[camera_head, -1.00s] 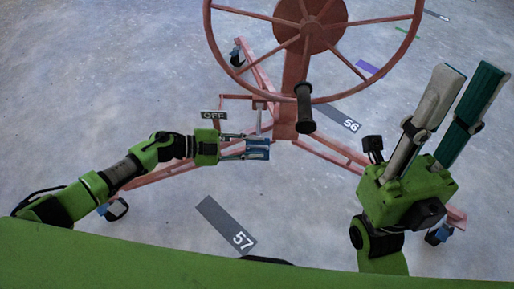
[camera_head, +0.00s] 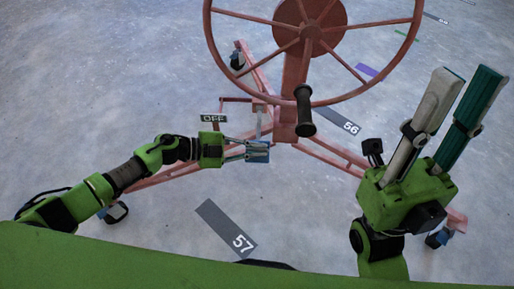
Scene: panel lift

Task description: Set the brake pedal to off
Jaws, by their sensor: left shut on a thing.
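The red panel lift stands ahead with its large wheel (camera_head: 311,32) and black crank handle (camera_head: 304,112). The brake pedal's pale bar (camera_head: 259,124) runs down from the red frame to my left fingertips. An OFF sign (camera_head: 213,118) is at the left of the frame. My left gripper (camera_head: 257,152) is shut at the lower end of the bar; its blue pads hide the part of the pedal between them. My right gripper (camera_head: 463,95) points up at the right, with its two long fingers apart and nothing between them.
The lift's red legs (camera_head: 330,160) spread low across the floor, with casters at the left (camera_head: 116,212) and right (camera_head: 438,237). Floor markers 56 (camera_head: 337,120) and 57 (camera_head: 226,228) lie flat. The surrounding floor is open.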

